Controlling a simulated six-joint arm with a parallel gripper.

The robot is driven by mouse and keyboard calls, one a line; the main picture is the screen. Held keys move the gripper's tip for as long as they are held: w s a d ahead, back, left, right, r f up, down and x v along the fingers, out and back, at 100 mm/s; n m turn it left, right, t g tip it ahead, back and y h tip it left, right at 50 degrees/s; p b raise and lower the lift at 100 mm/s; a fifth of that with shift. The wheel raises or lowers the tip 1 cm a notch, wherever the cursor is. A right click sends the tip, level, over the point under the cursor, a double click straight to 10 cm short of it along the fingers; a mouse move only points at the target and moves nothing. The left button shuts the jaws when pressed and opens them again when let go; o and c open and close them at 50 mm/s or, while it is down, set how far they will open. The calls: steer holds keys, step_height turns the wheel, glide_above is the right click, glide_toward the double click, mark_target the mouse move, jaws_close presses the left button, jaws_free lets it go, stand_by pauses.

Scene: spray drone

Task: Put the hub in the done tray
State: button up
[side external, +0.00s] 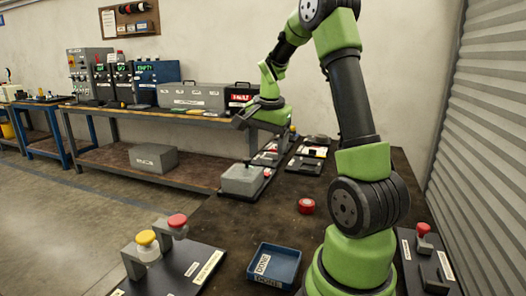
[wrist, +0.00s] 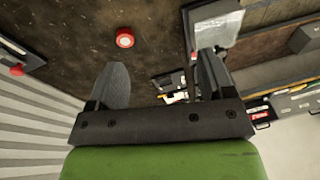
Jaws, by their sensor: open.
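A small red round piece with a pale centre, which looks like the hub (side external: 306,205), lies on the dark table behind the done tray. It also shows in the wrist view (wrist: 125,40), beyond the left finger and apart from it. The done tray (side external: 290,271) is a blue open box with DONE labels near the front of the table; it looks empty. My gripper (side external: 240,122) is raised over the far part of the table, well away from the red piece. In the wrist view its two fingers (wrist: 163,75) are spread with nothing between them.
A grey box on a dark plate (side external: 242,179) stands at the table's left edge. Dark boards with small parts (side external: 305,155) lie behind it. A stand with yellow and red caps (side external: 160,240) is front left. A red-capped fixture (side external: 424,240) stands at right by the shutter wall.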

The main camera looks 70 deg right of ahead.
steer(key=s+a+r+n+t, duration=0.1)
steer(key=a+r+n, duration=0.2)
steer(key=a, duration=0.4)
steer(key=s+a+r+n+t+y, duration=0.1)
steer(key=a+n, duration=0.3)
steer(key=a, duration=0.4)
steer(key=s+a+r+n+t+y, duration=0.1)
steer(key=a+r+n+t, duration=0.1)
steer(key=a+r+n, duration=0.2)
steer(key=a, duration=0.3)
steer(key=shift+a+r+t, duration=0.25)
steer(key=shift+r+t, duration=0.05)
steer(key=shift+t, duration=0.1)
steer(key=shift+o, duration=0.5)
steer(key=s+a+n+t+y, duration=0.1)
steer(key=s+a+n+y, duration=0.1)
steer(key=s+a+n, duration=0.2)
steer(key=shift+s+a+f, duration=0.2)
steer(key=shift+s+a, duration=0.15)
steer(key=shift+s, duration=0.05)
